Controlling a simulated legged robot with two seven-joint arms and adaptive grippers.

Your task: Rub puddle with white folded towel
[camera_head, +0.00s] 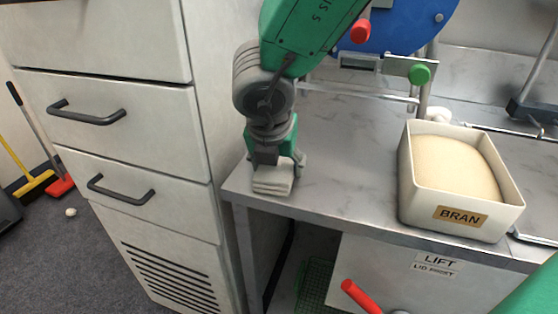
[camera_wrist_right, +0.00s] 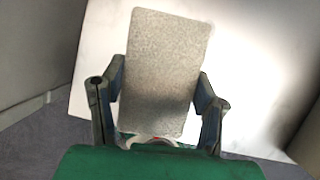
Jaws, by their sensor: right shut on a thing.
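The white folded towel (camera_head: 272,182) is at the front left corner of the metal worktop (camera_head: 335,150). My right gripper (camera_head: 274,160) points down over it and is shut on it. In the right wrist view the towel (camera_wrist_right: 163,65) shows as a speckled grey rectangle between the two fingers of my right gripper (camera_wrist_right: 158,102). The towel is low at the worktop's edge; I cannot tell whether it presses on the surface. I cannot make out a puddle; the gripper and towel may cover it. My left gripper is not in view.
A box labelled BRAN (camera_head: 459,216) stands on the worktop at the right. A white drawer cabinet (camera_head: 150,150) rises left of the worktop. A red knob (camera_head: 360,31) and a green knob (camera_head: 419,75) sit behind. The worktop between towel and box is clear.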

